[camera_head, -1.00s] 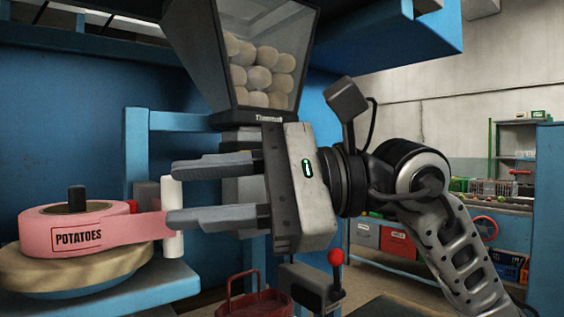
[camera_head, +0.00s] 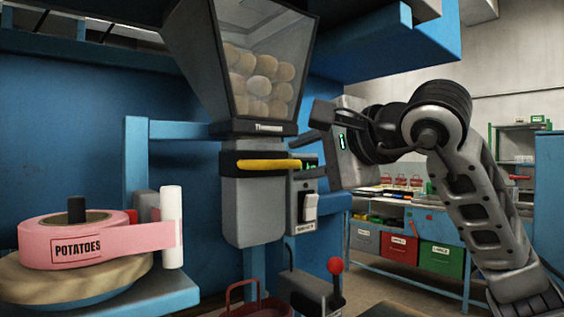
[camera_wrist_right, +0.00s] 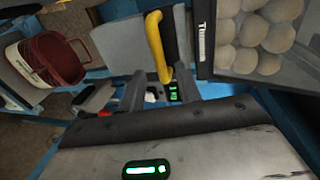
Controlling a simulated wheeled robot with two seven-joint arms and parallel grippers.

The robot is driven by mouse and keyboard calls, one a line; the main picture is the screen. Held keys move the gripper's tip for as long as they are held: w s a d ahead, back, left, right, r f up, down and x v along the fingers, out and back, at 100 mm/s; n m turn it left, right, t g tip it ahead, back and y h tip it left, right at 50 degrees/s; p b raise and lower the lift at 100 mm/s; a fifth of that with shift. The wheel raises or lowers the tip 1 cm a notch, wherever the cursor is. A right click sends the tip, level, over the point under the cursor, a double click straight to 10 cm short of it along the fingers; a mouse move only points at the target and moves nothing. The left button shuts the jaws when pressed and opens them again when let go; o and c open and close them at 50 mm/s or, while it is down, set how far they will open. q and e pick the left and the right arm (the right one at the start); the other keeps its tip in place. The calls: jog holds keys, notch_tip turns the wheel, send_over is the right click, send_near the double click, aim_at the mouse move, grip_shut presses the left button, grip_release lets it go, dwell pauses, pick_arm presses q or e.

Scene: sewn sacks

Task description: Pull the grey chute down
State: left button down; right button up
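The grey chute (camera_head: 253,205) hangs upright under the potato hopper (camera_head: 262,75). A yellow handle (camera_head: 268,165) runs across the dark band at its top. My right gripper (camera_head: 299,154) is at the right end of this handle, with its fingers pointing left. In the right wrist view its fingers (camera_wrist_right: 163,90) stand apart, and the chute (camera_wrist_right: 130,42) and the end of the yellow handle (camera_wrist_right: 156,45) show just ahead of them. I cannot tell whether the fingers touch the handle. My left gripper is not in view.
A control box (camera_head: 303,205) with a switch is right of the chute. Below are a red-knobbed lever (camera_head: 335,267) and a red basket (camera_head: 245,296). A pink POTATOES tape roll (camera_head: 75,240) and a white roller (camera_head: 172,226) are at left. Bins stand behind at right.

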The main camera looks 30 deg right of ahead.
aim_at(285, 164)
jog(key=x, duration=0.5)
jog(key=shift+w+a+f+p, duration=0.1)
jog(key=shift+w+p, duration=0.3)
grip_shut()
